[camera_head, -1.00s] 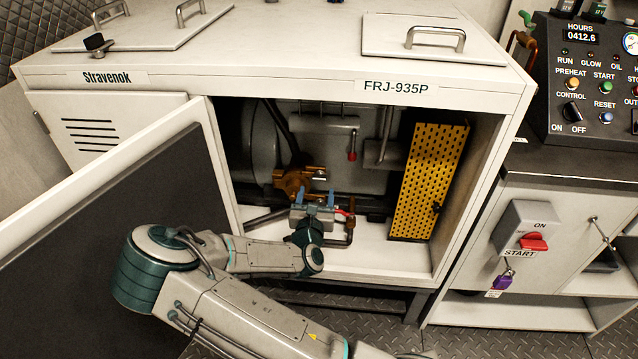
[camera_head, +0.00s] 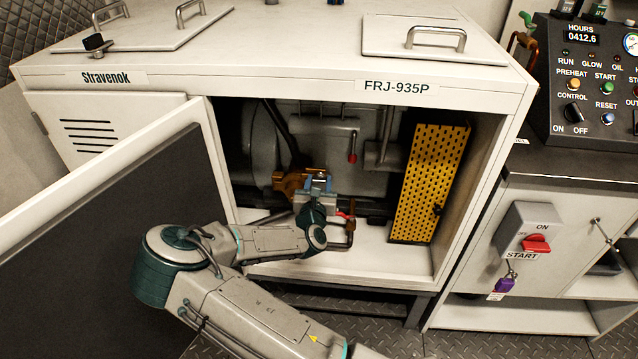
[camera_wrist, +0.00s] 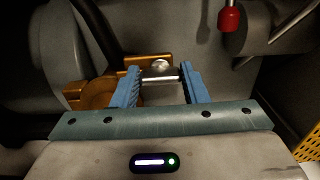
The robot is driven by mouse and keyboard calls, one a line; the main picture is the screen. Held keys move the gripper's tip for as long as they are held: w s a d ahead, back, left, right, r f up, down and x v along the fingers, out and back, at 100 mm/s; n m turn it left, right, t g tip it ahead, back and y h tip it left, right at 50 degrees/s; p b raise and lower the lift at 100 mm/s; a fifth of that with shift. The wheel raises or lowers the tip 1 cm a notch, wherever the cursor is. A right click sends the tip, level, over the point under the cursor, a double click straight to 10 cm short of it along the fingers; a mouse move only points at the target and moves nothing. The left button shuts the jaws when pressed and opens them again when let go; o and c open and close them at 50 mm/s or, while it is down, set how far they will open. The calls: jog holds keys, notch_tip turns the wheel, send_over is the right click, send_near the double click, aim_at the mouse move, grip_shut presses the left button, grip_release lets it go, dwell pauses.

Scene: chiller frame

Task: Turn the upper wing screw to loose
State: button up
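The upper wing screw (camera_wrist: 160,72) shows in the wrist view as a silver piece with a rounded top. It sits in front of an orange-brown fitting (camera_wrist: 92,92), which also shows in the head view (camera_head: 290,183) inside the open compartment. My gripper (camera_wrist: 161,80) has one blue finger on each side of the screw, and the silver piece spans the gap and appears to touch both. In the head view my gripper (camera_head: 319,182) is at the fitting's right end, and the screw is hard to make out there. No lower screw can be made out.
The open door (camera_head: 120,215) stands left of my arm. A yellow perforated panel (camera_head: 428,185) is at the compartment's right. A pipe with a red handle (camera_head: 345,216) is close to the right of my gripper. A red-tipped lever (camera_head: 352,157) hangs above.

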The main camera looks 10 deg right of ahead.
jog(key=shift+r+n+p, duration=0.2)
jog(key=shift+n+p, duration=0.1)
jog(key=shift+p, duration=0.65)
jog(key=shift+r+p, duration=0.1)
jog(key=shift+p, duration=0.45)
jog(key=n+p, duration=0.2)
jog(key=p, duration=0.2)
jog(key=n+p, duration=0.2)
jog(key=p, duration=0.1)
jog(key=shift+n, duration=0.3)
jog(key=n+p, duration=0.3)
jog(key=shift+a+f+n+p, duration=0.1)
jog(key=shift+f+n+p, duration=0.1)
jog(key=shift+n+p, duration=0.2)
jog(key=n+p, duration=0.2)
jog(key=n, duration=0.2)
jog(key=shift+f, duration=0.15)
jog(key=n+p, duration=0.1)
jog(key=n, duration=0.3)
jog(key=shift+f+n+p, duration=0.1)
jog(key=shift+n+p, duration=0.2)
jog(key=shift+p, duration=0.05)
